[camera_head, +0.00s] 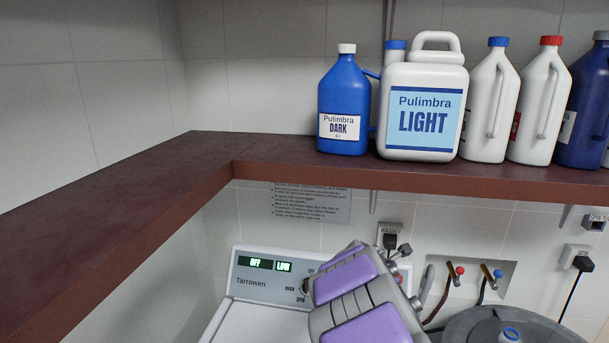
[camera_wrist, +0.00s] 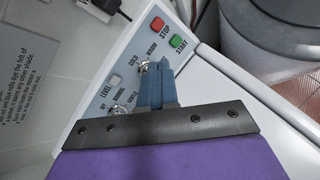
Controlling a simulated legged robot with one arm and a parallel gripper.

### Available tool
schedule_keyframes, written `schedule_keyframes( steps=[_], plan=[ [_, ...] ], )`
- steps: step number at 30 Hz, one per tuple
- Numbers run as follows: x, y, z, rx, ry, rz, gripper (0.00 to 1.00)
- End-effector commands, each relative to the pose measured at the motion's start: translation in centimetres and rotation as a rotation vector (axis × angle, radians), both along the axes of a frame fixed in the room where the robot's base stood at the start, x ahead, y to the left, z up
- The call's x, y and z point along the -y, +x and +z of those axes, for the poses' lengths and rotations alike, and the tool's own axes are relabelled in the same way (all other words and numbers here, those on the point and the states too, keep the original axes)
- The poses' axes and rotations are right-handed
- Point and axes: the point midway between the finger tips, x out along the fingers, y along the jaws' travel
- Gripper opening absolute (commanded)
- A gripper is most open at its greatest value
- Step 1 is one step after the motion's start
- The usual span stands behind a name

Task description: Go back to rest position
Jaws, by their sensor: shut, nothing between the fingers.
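In the wrist view my gripper (camera_wrist: 156,72) is shut and empty, its blue-grey fingers together over the washing machine's control panel (camera_wrist: 122,92). The fingertips are close to the knob by the words COLD and WARM; I cannot tell whether they touch it. A red STOP button (camera_wrist: 157,24) and a green START button (camera_wrist: 177,41) lie beyond the fingertips. In the head view my purple and grey arm reaches over the white washing machine (camera_head: 250,290) and hides the right part of its panel. Its displays read OFF and LOW.
A dark red shelf (camera_head: 190,180) runs above the machine and along the left wall. On it stand a blue bottle (camera_head: 343,100), a white jug (camera_head: 421,100) and several other bottles. A grey round tub (camera_head: 470,325), taps (camera_head: 460,272) and plugged cables are at the right.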

Motion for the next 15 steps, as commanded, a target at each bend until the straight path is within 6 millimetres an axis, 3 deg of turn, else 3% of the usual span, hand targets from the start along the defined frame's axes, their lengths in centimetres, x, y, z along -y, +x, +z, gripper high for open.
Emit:
schedule_keyframes(
  steps=[3, 7, 11, 15],
  plan=[
    [2.7, -5.3, 1.8, 0.054, 0.151, -0.262, 0.00],
    [4.5, -11.6, 2.6, 0.106, 0.317, -0.541, 0.00],
    [4.7, -18.1, 2.5, 0.141, 0.478, -0.814, 0.00],
    [3.5, -25.0, 1.7, 0.160, 0.640, -1.095, 0.00]
  ],
)
